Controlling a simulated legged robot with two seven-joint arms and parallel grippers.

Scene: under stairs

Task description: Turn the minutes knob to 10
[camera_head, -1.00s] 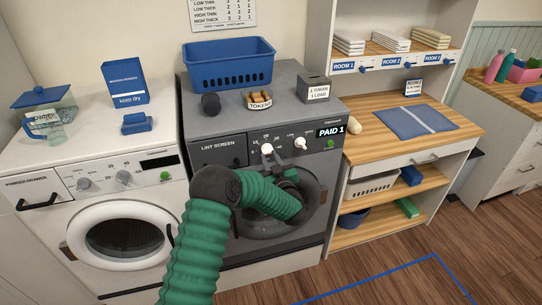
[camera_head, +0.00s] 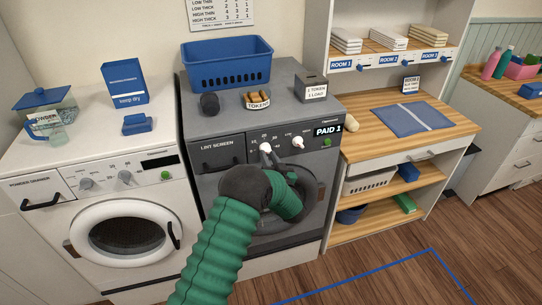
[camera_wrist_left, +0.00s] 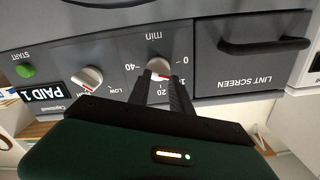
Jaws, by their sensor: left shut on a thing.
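The minutes knob (camera_head: 265,146) is a white dial on the dark dryer's panel; it also shows in the left wrist view (camera_wrist_left: 158,66), upside down under the "min" label. My left gripper (camera_head: 267,154) is at this knob. In the left wrist view its fingers (camera_wrist_left: 161,82) sit on either side of the knob and are shut on it. The knob's red mark points to the lower right there, toward the 10 and 20 side; the fingers partly hide the numbers, so the exact setting cannot be read. My right gripper is not in view.
The lint screen handle (camera_head: 221,162) is left of the knob. A blue basket (camera_head: 228,66) and token bowl (camera_head: 257,101) stand on top.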

